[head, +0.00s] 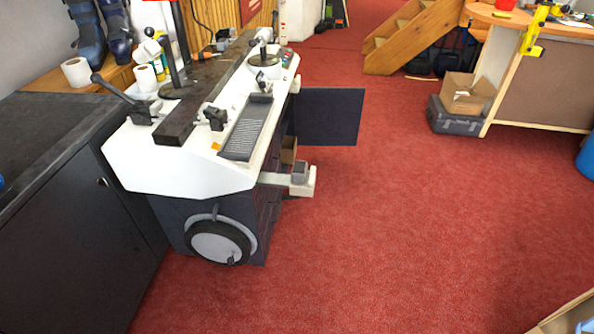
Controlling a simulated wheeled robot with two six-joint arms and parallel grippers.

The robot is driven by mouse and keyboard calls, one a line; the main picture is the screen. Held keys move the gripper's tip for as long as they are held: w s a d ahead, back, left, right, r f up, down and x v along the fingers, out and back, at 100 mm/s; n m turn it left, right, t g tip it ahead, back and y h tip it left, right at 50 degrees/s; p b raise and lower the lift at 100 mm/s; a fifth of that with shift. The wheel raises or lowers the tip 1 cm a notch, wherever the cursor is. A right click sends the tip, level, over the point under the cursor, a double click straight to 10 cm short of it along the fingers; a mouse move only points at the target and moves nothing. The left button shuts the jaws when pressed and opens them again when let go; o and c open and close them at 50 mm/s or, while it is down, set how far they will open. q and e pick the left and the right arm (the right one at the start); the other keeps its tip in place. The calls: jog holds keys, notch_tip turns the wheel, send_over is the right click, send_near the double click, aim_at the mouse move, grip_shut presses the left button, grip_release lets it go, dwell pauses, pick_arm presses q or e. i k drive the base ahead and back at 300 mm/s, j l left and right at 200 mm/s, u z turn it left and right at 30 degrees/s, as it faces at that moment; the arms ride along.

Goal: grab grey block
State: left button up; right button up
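A small grey block (299,173) sits on a white bracket (273,180) that juts out from the right side of the white-topped machine, low above the red floor. I cannot tell whether the block is loose or part of the bracket. Neither of my grippers is in view.
The white-topped machine (180,170) stands at left beside a black cabinet (60,230). A dark panel (335,117) sticks out from its right side, beyond the bracket. A grey crate (455,122) with a cardboard box (466,95) stands at upper right. The red floor (420,230) is clear.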

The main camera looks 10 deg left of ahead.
aim_at(299, 170)
jog(key=i+l+u, duration=0.55)
jog(key=i, duration=0.15)
jog(key=i+l+u, duration=0.55)
jog(key=l, duration=0.3)
jog(key=i+l+u, duration=0.3)
jog(key=l, duration=0.15)
jog(key=i+l+u, duration=0.1)
jog(key=l+u, duration=0.15)
jog(key=l, duration=0.3)
jog(key=i+l+u, duration=0.1)
jog(key=l+u, duration=0.2)
jog(key=l, duration=0.25)
jog(key=l+u, duration=0.25)
jog(key=l, duration=0.3)
jog(key=i, duration=0.05)
